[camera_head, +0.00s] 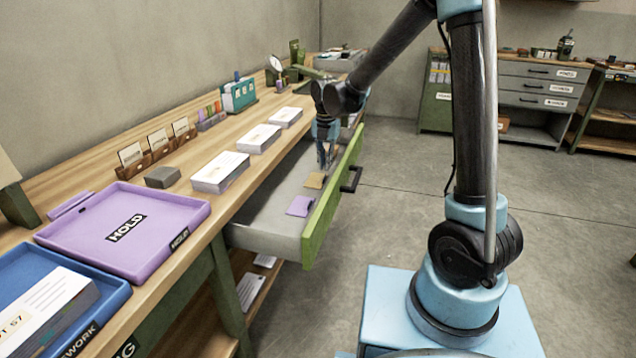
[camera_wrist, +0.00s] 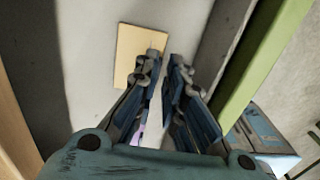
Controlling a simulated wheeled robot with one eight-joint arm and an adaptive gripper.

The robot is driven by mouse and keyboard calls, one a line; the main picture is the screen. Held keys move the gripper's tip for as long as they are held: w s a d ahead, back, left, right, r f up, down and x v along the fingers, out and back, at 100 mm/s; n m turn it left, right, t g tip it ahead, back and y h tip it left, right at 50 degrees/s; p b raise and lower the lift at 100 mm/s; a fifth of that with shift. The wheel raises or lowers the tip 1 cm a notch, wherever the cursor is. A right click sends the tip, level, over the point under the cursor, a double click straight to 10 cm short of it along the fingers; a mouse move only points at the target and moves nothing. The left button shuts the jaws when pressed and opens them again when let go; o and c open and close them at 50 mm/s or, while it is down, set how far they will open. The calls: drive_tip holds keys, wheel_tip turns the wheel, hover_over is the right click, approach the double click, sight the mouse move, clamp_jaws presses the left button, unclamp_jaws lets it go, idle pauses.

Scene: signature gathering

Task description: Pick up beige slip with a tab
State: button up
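A beige slip (camera_head: 316,180) lies flat on the floor of the open drawer (camera_head: 262,236), near its green front. The slip also shows in the wrist view (camera_wrist: 131,52), where its right edge is partly covered by a finger. A raised tab on it cannot be made out clearly. My gripper (camera_head: 324,164) is down over the drawer, just behind the slip. In the wrist view my gripper (camera_wrist: 164,64) has a narrow gap between its fingers, with nothing held in it. A purple slip (camera_head: 300,206) lies nearer in the same drawer.
The drawer's green front wall (camera_head: 333,196) stands close to the right of my gripper. The bench above holds a purple HOLD tray (camera_head: 80,232), a blue tray (camera_head: 112,286) and several stacks of white cards (camera_head: 220,172). The floor to the right is clear.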

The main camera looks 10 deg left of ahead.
sight(316, 178)
drive_tip(key=shift+s+f, duration=0.1)
drive_tip(key=shift+f, duration=2.25)
clamp_jaws()
drive_tip(key=shift+r, duration=0.15)
